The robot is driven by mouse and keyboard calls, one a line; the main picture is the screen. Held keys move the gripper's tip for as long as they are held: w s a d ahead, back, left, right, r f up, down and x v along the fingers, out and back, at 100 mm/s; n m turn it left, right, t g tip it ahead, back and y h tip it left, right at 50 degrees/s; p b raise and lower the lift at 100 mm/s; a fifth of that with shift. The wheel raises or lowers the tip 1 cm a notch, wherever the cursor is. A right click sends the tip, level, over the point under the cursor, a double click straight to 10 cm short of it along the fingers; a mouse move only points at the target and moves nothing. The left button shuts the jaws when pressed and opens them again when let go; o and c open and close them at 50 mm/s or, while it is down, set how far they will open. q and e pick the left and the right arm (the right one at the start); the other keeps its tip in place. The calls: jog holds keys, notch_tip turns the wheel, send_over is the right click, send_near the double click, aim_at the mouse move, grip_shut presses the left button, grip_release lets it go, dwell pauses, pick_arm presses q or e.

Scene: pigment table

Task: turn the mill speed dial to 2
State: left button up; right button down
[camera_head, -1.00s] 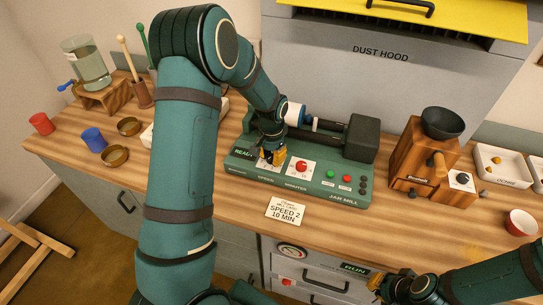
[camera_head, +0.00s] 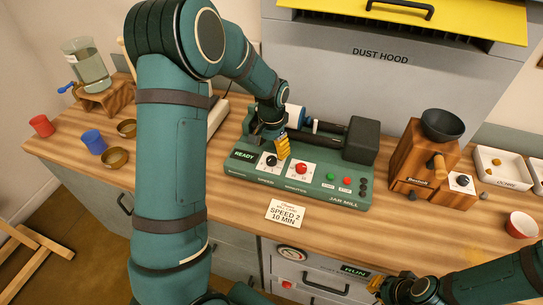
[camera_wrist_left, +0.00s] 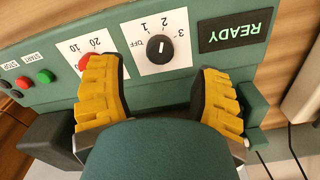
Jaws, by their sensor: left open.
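The jar mill (camera_head: 300,180) is a green console on the table. Its speed dial (camera_head: 270,160) is a black knob on a white plate, left of the red minutes knob (camera_head: 301,168). In the left wrist view the speed dial (camera_wrist_left: 160,48) shows upside down with a white mark; I cannot tell for sure which number it points to. My left gripper (camera_head: 283,147) is open and empty, above the console beside the dial. Its fingers (camera_wrist_left: 160,100) show apart and clear of the knob. My right gripper (camera_head: 378,284) is low at the front; its jaws are unclear.
A card (camera_head: 285,212) reading SPEED 2, 10 MIN lies before the mill. A wooden grinder (camera_head: 425,165) stands right of it, with a red bowl (camera_head: 521,225) further right. Blue (camera_head: 93,141) and red (camera_head: 42,126) cups stand left. The dust hood (camera_head: 380,75) is behind.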

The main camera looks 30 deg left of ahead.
aim_at(272, 159)
pick_arm(q)
notch_tip(272, 159, up, 7)
dwell(0.3)
dwell(0.5)
